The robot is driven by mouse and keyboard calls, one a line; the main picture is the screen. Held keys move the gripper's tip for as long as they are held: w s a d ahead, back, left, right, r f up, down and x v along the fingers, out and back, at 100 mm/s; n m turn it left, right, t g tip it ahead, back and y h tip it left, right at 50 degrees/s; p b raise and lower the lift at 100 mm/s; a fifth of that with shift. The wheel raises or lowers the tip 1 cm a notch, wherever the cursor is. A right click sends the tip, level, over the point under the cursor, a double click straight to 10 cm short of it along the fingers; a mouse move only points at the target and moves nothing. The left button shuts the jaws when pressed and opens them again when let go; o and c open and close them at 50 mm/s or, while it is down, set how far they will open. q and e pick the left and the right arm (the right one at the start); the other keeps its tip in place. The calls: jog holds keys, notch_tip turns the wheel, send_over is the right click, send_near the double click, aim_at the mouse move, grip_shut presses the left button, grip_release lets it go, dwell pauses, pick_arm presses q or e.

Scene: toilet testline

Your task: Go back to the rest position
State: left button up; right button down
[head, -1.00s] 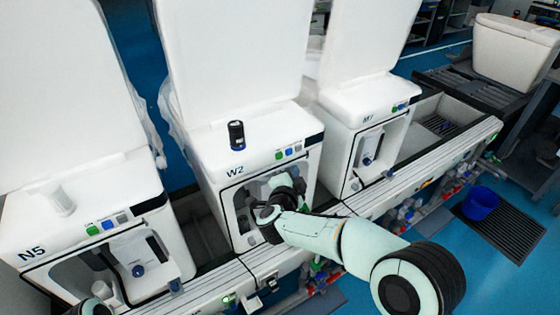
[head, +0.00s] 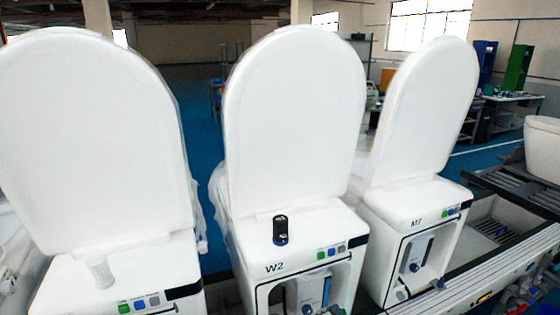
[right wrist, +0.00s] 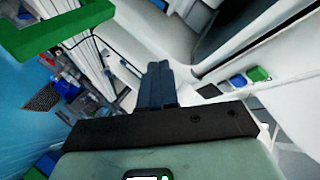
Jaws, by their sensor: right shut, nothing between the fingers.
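My right gripper (right wrist: 160,84) shows in the right wrist view with its two dark fingers together and nothing between them. My left gripper is out of view.
Toilet unit M7 (head: 410,205) stands to the right and another unit (head: 65,280) to the left, all with raised white lids. A black cylinder (head: 280,229) stands on W2. A green bar (right wrist: 60,27) is near the right wrist.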

jog(key=s+f+n+g+y+p, duration=0.1)
jog(key=s+f+n+g+y, duration=0.15)
jog(key=s+f, duration=0.7)
jog(key=s+f+n+g+y+p, duration=0.2)
jog(key=s+f+n+g, duration=0.3)
jog(key=f, duration=0.8)
pick_arm(q)
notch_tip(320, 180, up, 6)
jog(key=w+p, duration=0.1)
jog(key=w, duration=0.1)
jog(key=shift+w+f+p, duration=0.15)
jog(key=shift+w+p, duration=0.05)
jog(key=shift+p, duration=0.15)
pick_arm(e)
jog(key=s+a+f+g+y, duration=0.1)
jog(key=s+f+g, duration=0.1)
jog(key=s, duration=1)
jog(key=s+a+f+n+g+y, duration=0.1)
jog(key=s+a+f+g+y, duration=0.1)
jog(key=s, duration=1.1)
jog(key=shift+a+f+g, duration=0.3)
jog(key=shift+f+g, duration=0.45)
jog(key=shift+g, duration=0.5)
